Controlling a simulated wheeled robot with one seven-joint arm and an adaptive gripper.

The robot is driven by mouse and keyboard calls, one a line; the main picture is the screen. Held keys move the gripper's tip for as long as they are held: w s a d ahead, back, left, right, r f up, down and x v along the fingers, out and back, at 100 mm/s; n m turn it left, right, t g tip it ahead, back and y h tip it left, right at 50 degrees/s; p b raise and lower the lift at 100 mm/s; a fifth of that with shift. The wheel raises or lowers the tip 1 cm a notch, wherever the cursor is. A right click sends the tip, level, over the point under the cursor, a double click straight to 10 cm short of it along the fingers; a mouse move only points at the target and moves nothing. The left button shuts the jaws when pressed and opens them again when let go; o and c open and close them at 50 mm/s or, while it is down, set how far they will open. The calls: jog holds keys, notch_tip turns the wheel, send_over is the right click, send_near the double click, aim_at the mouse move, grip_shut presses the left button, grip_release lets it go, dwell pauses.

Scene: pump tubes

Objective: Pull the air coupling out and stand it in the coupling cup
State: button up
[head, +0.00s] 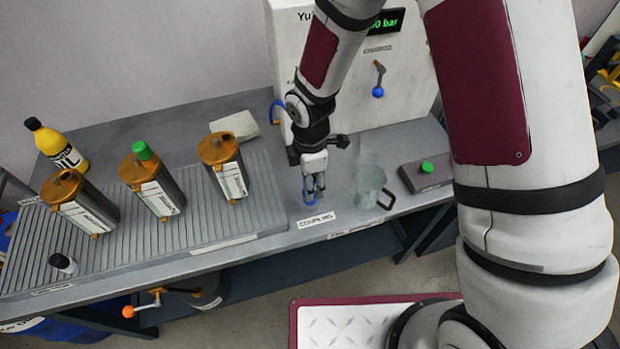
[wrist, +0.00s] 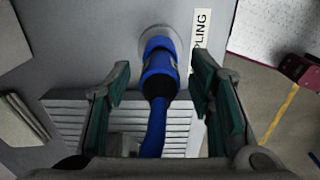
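The blue air coupling (wrist: 158,75) is between the fingers of my gripper (wrist: 160,62) in the wrist view, with a visible gap on each side. Its blue hose runs towards the camera. Its far end meets a round light grey ring (wrist: 152,31), seemingly the coupling cup, beside the partly hidden label. I cannot tell how deep it sits. In the head view my gripper (head: 315,183) points down just behind the COUPLING label (head: 316,220). A bit of blue coupling (head: 308,196) shows at the fingertips. The cup is hidden there.
A clear mug (head: 370,182) stands close to the right of my gripper. A box with a green button (head: 427,167) is farther right. The white pump machine (head: 345,85) is behind.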

notch_tip(320, 180, up, 12)
dwell(0.6)
dwell(0.5)
jog(key=s+d+r+m+t, duration=0.35)
jog(key=d+r+m, duration=0.65)
jog(key=r, duration=0.5)
jog(key=s+d+r+m, duration=0.4)
jog(key=s+m, duration=0.1)
jog(key=s, duration=0.1)
jog(key=s+d+r+m+t, duration=0.1)
jog(key=s+d+r+m, duration=0.2)
jog(key=s+m, duration=0.3)
jog(key=shift+s+d+r, duration=0.35)
jog(key=shift+s+d, duration=0.3)
jog(key=shift+s, duration=0.15)
